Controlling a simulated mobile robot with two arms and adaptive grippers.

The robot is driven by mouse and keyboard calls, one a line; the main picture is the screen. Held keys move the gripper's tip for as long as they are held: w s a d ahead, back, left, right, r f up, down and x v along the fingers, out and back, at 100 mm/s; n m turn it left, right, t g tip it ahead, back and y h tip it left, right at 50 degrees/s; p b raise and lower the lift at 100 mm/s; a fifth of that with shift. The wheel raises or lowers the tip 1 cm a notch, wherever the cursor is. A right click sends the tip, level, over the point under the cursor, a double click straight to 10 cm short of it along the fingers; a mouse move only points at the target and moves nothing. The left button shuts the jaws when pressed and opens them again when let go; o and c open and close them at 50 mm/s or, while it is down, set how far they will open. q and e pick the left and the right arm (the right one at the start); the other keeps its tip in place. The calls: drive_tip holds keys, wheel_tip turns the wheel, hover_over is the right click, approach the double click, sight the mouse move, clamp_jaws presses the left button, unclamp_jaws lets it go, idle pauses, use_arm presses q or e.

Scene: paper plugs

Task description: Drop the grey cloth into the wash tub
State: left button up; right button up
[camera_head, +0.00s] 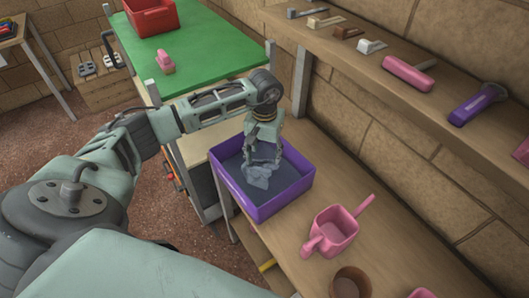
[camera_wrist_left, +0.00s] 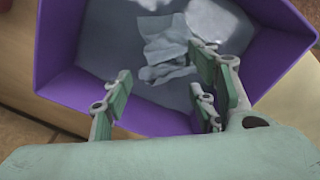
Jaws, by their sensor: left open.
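The grey cloth (camera_head: 259,173) lies crumpled inside the purple wash tub (camera_head: 264,209), on its dark floor. In the left wrist view the cloth (camera_wrist_left: 166,48) lies beyond my fingers, and the tub (camera_wrist_left: 62,48) surrounds it. My left gripper (camera_head: 262,156) reaches down into the tub just above the cloth. In the left wrist view my left gripper (camera_wrist_left: 155,95) has its fingers spread apart with nothing held between them. Whether a fingertip still touches the cloth is hard to tell. My right gripper is not in view.
The tub stands on a wooden bench (camera_head: 288,252). A pink pot (camera_head: 336,229) and a brown cup (camera_head: 350,284) stand near it. A shelf (camera_head: 430,105) with several tools runs along the wall. A green table (camera_head: 205,50) holds a red bin (camera_head: 150,17).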

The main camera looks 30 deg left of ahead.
use_arm(q)
drive_tip(key=o, duration=0.4)
drive_tip(key=shift+o, duration=0.2)
wheel_tip(320, 180, up, 6)
drive_tip(key=p, duration=0.2)
drive_tip(key=shift+f+p, duration=0.25)
drive_tip(key=shift+p, duration=0.05)
wheel_tip(320, 180, up, 12)
idle(0.6)
